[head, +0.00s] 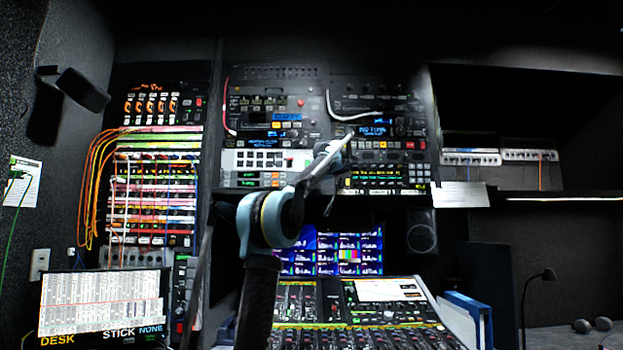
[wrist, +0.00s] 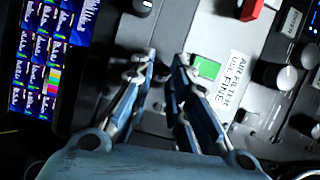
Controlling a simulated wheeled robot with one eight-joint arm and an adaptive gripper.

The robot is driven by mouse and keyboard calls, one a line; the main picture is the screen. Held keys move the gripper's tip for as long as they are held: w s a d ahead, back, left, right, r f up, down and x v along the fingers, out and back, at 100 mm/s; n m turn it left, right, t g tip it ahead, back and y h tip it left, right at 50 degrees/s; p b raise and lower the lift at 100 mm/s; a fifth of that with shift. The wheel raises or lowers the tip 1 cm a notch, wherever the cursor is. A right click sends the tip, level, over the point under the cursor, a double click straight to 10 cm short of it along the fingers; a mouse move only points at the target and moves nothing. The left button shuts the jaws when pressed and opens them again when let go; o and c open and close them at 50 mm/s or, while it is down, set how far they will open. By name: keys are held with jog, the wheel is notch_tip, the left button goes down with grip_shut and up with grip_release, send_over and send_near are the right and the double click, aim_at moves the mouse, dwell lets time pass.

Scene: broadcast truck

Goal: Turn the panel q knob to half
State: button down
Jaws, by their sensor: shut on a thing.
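My gripper (wrist: 166,60) is at the front of a dark equipment panel (wrist: 215,50) in the wrist view. Its two fingers point at the panel, with a narrow gap between the tips. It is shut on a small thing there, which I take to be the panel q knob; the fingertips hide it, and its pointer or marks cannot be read. In the head view my arm rises in front of the middle rack (head: 270,100), and the fingertips cannot be made out there.
The multi-picture screen (wrist: 38,50) is to the left. In the head view a mixing desk (head: 350,320) lies below, and a cable-filled rack (head: 155,190) stands left.

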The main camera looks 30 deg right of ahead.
jog(key=shift+f+m+t, duration=0.15)
jog(key=shift+m+t, duration=0.1)
jog(key=shift+m, duration=0.5)
jog(key=shift+f+m+t, duration=0.15)
jog(key=shift+m+t, duration=0.1)
jog(key=shift+m, duration=0.5)
jog(key=c, duration=1.5)
grip_release()
jog(key=shift+s+m, duration=0.15)
jog(key=shift+m, duration=0.15)
jog(key=s, duration=0.3)
jog(key=s+a, duration=0.1)
jog(key=s, duration=0.3)
jog(key=s+a+f, duration=0.1)
jog(key=s, duration=0.3)
jog(key=shift+s+f, duration=0.1)
jog(key=shift+s, duration=0.05)
jog(key=shift+a, duration=0.1)
